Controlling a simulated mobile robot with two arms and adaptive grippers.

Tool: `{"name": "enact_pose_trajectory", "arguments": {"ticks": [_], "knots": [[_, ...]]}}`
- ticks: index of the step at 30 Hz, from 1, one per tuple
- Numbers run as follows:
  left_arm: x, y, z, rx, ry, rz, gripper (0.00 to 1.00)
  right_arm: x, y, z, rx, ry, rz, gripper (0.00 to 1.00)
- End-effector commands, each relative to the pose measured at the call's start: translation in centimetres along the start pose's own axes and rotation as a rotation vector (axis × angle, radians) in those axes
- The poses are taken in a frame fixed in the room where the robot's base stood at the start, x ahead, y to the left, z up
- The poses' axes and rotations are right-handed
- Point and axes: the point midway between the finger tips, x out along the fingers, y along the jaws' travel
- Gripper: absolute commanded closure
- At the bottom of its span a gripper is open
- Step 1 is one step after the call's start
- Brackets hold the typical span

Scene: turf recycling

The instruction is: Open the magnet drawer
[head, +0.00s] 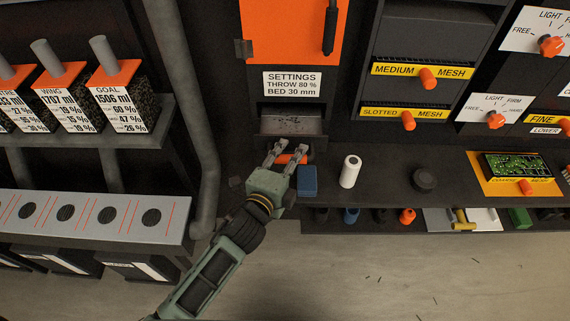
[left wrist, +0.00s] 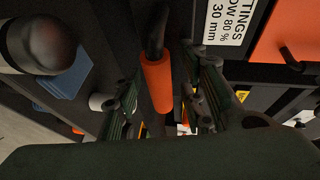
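The drawer (head: 292,122) under the SETTINGS sign is a dark metal tray-like front with small dark bits showing in it. An orange bar handle (head: 291,159) lies just below it; it also shows upright in the left wrist view (left wrist: 157,83). My left gripper (head: 289,149) reaches up to this handle. Its two fingers stand apart, one on each side of the handle, with small gaps seen in the left wrist view (left wrist: 166,98). How far the drawer is pulled out is hard to tell. My right gripper is not in view.
A blue block (head: 307,181) stands close to the right of my left gripper. A white cylinder (head: 350,171) and a dark round knob (head: 423,180) are farther right on the dark counter (head: 390,190). An orange door (head: 290,35) is above. A grey pipe (head: 207,150) runs at left.

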Motion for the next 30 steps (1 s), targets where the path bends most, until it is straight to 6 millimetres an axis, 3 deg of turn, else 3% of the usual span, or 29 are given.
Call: {"name": "enact_pose_trajectory", "arguments": {"ticks": [3,12,18,30], "knots": [[-1.4,0.1,0.0,0.000,0.000,0.002,0.62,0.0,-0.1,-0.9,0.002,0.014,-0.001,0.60],[-7.8,0.1,-0.1,0.001,0.000,0.003,0.62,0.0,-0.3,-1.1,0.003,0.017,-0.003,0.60],[-10.8,0.1,0.0,0.001,-0.001,0.001,0.62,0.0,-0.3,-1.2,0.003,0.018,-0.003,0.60],[-11.9,-0.1,0.0,0.002,0.000,-0.001,0.62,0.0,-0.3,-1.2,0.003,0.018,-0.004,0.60]]}}
